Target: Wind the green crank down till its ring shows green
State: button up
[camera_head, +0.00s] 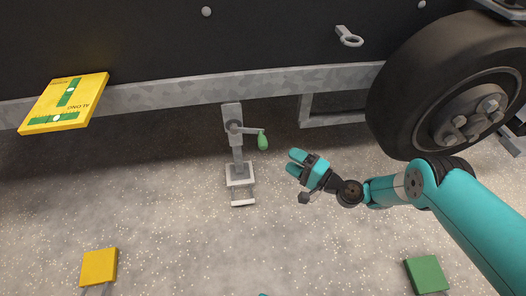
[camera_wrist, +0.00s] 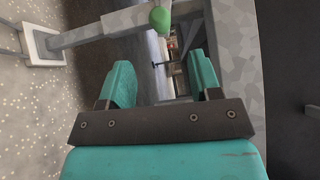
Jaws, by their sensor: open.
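The crank's green knob (camera_head: 262,142) hangs at the end of a short grey arm on the right side of a grey jack post (camera_head: 237,157). The post stands on a square foot plate below the trailer's frame rail. My gripper (camera_head: 293,163) is open and empty, to the right of the knob and a little lower in the head view, apart from it. In the wrist view the green knob (camera_wrist: 160,18) is beyond the open fingers (camera_wrist: 162,80), near the top middle. I cannot make out a ring showing green on the crank.
A yellow sign (camera_head: 64,103) with green marks is at the left. A black wheel (camera_head: 450,90) is at the right, above my arm. A yellow block (camera_head: 99,267) and a green block (camera_head: 426,274) stand low in front. The gravel between gripper and jack is clear.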

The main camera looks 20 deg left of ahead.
aim_at(263, 143)
jog(key=b+x, duration=1.1)
jog(key=b, duration=0.3)
jog(key=shift+a+r+b, duration=0.1)
jog(key=shift+a+b, duration=0.15)
jog(key=shift+b, duration=0.05)
